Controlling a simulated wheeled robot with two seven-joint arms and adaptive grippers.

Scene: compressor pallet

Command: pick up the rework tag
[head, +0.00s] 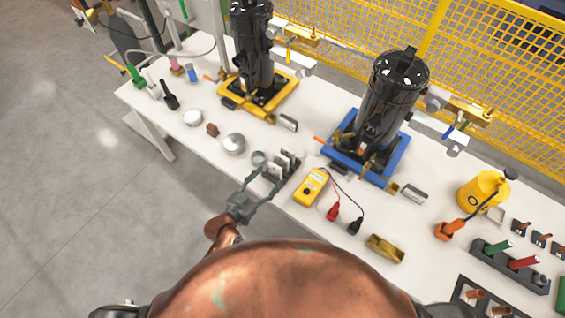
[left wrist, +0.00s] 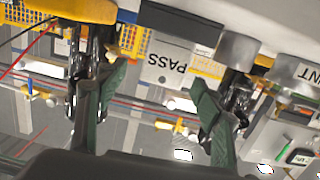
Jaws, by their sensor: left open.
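A dark holder (head: 287,178) with several upright pale tags (head: 291,155) stands near the table's front edge, left of the yellow multimeter. I cannot read which tag is the rework tag in the head view. In the left wrist view, a white card lettered PASS (left wrist: 178,62) shows beyond and between my fingers; no card there reads as rework. My left gripper (head: 266,176) is at the holder, its fingers close to the tags. In the left wrist view the green-padded fingers (left wrist: 158,98) are wide apart with nothing held. My right gripper is out of view.
The yellow multimeter (head: 311,187) with red and black leads lies right of the holder. Round metal tins (head: 234,144) stand to its left. Behind are black compressors on a blue base (head: 342,158) and a yellow base (head: 232,100).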

